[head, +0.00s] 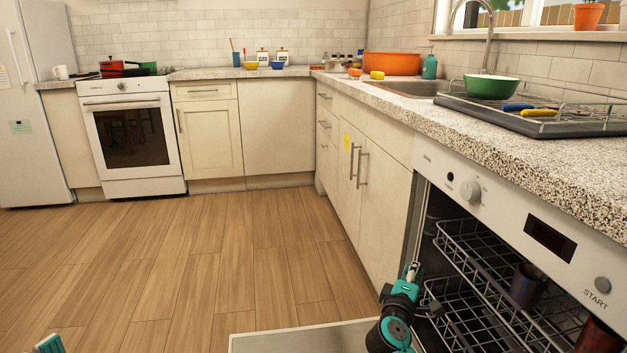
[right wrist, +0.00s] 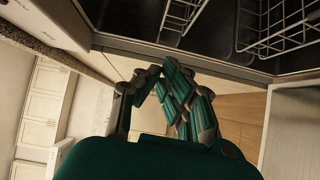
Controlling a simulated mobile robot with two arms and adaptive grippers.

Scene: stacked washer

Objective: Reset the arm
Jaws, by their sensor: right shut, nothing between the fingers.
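My right gripper (head: 414,270) is in front of the open dishwasher, beside the left edge of its opening and above the lowered door (head: 290,338). Its fingers point up and away in the head view. In the right wrist view the fingers (right wrist: 158,78) are closed together with nothing between them. They are apart from the racks. A small teal part of my left arm (head: 48,344) shows at the bottom left edge; whether its fingers are open cannot be seen.
The dishwasher's upper rack (head: 480,265) holds a dark cup (head: 528,286). A reddish cup (head: 598,336) is lower right. The counter (head: 480,135) above carries a drying tray (head: 540,120) with a green bowl (head: 490,86). The wooden floor (head: 200,260) to the left is clear.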

